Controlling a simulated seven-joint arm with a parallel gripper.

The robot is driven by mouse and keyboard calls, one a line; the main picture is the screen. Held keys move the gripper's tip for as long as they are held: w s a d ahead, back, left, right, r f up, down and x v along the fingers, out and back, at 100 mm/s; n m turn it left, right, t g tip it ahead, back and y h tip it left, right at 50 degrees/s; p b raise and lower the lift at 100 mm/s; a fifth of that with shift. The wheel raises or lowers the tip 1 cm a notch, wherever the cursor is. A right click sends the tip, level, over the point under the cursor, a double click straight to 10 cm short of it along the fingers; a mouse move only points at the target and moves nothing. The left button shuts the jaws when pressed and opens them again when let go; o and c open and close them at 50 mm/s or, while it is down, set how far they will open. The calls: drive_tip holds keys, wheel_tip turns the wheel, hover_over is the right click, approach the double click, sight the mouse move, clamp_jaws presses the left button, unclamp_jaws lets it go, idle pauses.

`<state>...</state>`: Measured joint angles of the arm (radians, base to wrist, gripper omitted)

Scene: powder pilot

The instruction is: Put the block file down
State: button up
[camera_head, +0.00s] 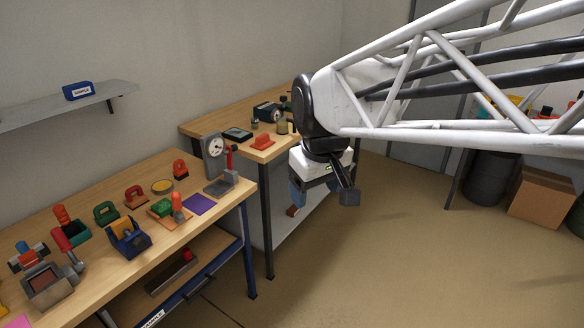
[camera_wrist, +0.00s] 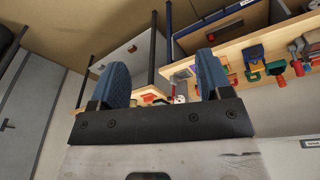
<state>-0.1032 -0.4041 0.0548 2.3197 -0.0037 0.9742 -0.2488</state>
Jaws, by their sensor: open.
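My gripper (camera_head: 323,198) hangs in the air to the right of the far bench, over the floor. Its fingers are spread, and in the wrist view (camera_wrist: 163,75) nothing shows between them but the distant bench and small items. I cannot tell for sure which thing is the block file. Several handled blocks stand on the near bench, among them a red one (camera_head: 135,197), a green one (camera_head: 106,213) and an orange-red one (camera_head: 180,169). An orange-red piece (camera_head: 262,142) lies on the far bench, apart from the gripper.
The near bench (camera_head: 225,207) is crowded with tools, a dial gauge (camera_head: 214,146) and a purple square (camera_head: 200,204). The far bench (camera_head: 205,124) stands behind it. A cardboard box (camera_head: 541,196) is at the right. The floor below my gripper is clear.

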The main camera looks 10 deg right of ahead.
drive_tip(key=s+d+f+m, duration=0.2)
drive_tip(key=s+f, duration=0.1)
drive_tip(key=s, duration=0.3)
drive_tip(key=s+d+f+m, duration=0.2)
drive_tip(key=s, duration=0.5)
drive_tip(key=shift+d+f, duration=0.35)
drive_tip(key=shift+f, duration=0.05)
drive_tip(key=shift+w, duration=0.1)
idle(0.4)
